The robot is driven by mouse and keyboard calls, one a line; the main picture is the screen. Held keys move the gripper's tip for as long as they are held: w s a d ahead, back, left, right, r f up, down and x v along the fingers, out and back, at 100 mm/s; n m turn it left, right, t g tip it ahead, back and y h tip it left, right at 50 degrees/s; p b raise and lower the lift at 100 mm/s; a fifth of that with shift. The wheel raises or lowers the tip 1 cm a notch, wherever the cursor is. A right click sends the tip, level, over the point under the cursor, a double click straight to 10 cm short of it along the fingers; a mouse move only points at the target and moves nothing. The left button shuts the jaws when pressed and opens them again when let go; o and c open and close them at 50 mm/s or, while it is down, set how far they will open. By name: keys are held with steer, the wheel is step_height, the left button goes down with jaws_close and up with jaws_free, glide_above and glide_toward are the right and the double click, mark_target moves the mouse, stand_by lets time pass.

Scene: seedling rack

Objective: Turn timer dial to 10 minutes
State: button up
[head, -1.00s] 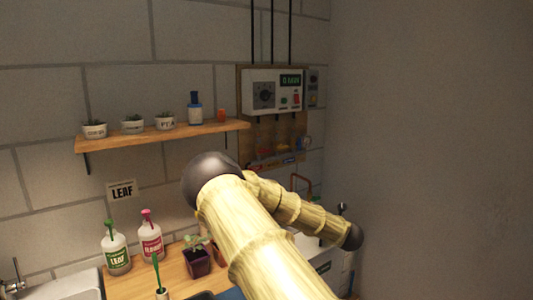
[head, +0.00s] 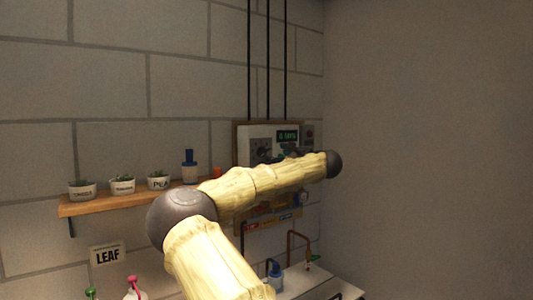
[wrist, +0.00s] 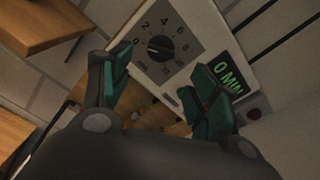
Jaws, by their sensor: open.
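The timer is a white box (head: 258,131) on the wall, partly hidden by my arm in the head view. In the wrist view its black dial (wrist: 160,46) sits on a grey numbered face, and its mark seems to point toward 0. The green display (wrist: 228,78) reads 0 MIN; it also shows in the head view (head: 287,136). My gripper (wrist: 160,88) is open and empty, its green fingers apart. In the wrist picture the dial lies beyond the fingertips, above the gap between them. No contact with the dial shows.
A wooden shelf (head: 130,203) with several small pots and a blue-capped bottle (head: 190,166) is left of the timer. Black cables run up the wall above it. Pipes and a blue-topped bottle (head: 275,276) are below. The plain wall at right is bare.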

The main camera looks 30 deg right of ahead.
mark_target(263, 152)
steer(key=w+p, duration=0.2)
steer(key=w, duration=0.5)
steer(key=shift+w+a+p, duration=0.25)
steer(key=shift+a+p, duration=0.05)
steer(key=c, duration=1)
